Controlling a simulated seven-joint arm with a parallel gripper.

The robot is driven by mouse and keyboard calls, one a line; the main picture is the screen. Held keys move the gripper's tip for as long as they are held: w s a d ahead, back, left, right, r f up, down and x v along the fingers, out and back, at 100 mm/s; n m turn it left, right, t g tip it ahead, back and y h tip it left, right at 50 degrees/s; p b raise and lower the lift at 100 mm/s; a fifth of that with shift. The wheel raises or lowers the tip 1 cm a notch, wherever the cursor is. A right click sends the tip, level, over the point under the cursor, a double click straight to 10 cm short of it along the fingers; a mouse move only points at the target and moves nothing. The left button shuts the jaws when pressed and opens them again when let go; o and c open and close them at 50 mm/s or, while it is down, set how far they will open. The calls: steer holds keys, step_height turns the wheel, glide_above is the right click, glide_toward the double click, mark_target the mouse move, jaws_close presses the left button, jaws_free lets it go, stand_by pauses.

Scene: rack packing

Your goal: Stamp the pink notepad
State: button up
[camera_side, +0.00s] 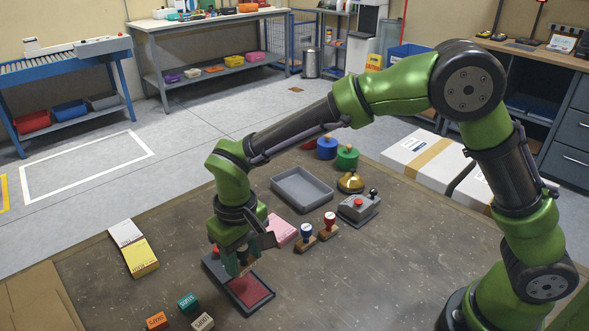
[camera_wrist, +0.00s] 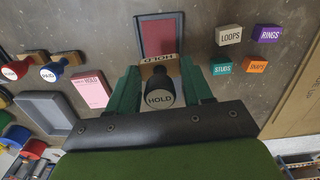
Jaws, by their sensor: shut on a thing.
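The pink notepad (camera_side: 282,230) lies flat on the table just right of my gripper in the side view. It also shows in the wrist view (camera_wrist: 91,90), left of my gripper. My gripper (camera_side: 238,262) is shut on a stamp marked HOLD (camera_wrist: 160,98), which has a dark round knob and a wooden block. It holds the stamp at the open red ink pad (camera_side: 250,289); the pad also shows in the wrist view (camera_wrist: 157,36). I cannot tell whether the stamp touches the pad.
Two stamps, blue-topped (camera_side: 305,238) and red-topped (camera_side: 328,227), stand right of the notepad. A grey tray (camera_side: 301,190), a bell (camera_side: 350,182) and a grey device (camera_side: 358,209) are behind. A yellow-and-white pad (camera_side: 140,258) and several lettered blocks (camera_side: 188,302) lie left.

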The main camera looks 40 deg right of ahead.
steer(key=shift+w+a+r, duration=0.1)
steer(key=shift+w+r, duration=0.1)
steer(key=shift+r, duration=0.1)
steer(key=shift+s+f, duration=0.15)
steer(key=shift+f, duration=0.1)
glide_above(248, 289)
steer(key=shift+f, duration=2.75)
steer(key=shift+f, duration=0.6)
steer(key=shift+r, duration=3.55)
